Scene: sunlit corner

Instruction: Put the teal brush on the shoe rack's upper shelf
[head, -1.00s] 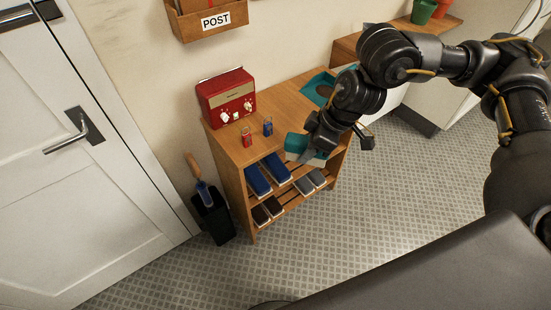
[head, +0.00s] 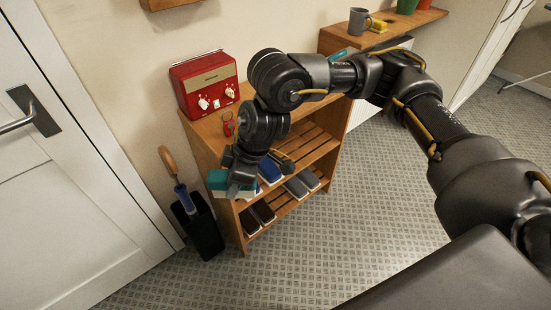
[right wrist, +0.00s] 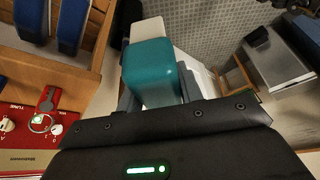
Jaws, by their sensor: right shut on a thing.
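The teal brush (head: 217,180), a teal block with a pale face, is in my right gripper (head: 236,188), at the front left corner of the wooden shoe rack (head: 206,127). In the right wrist view the teal brush (right wrist: 152,72) sits between the fingers, with its pale part pointing away. The rack's upper shelf (head: 309,141) is slatted. It holds blue shoes (head: 268,168) on its left part, partly hidden by my right arm, and its right part looks bare. The brush appears outside the rack, not resting on a shelf. My left gripper is out of view.
Grey shoes (head: 296,187) and dark shoes (head: 262,212) lie on the lower shelf. A black bin (head: 204,236) with a wooden-handled tool stands left of the rack. The floor in front is clear.

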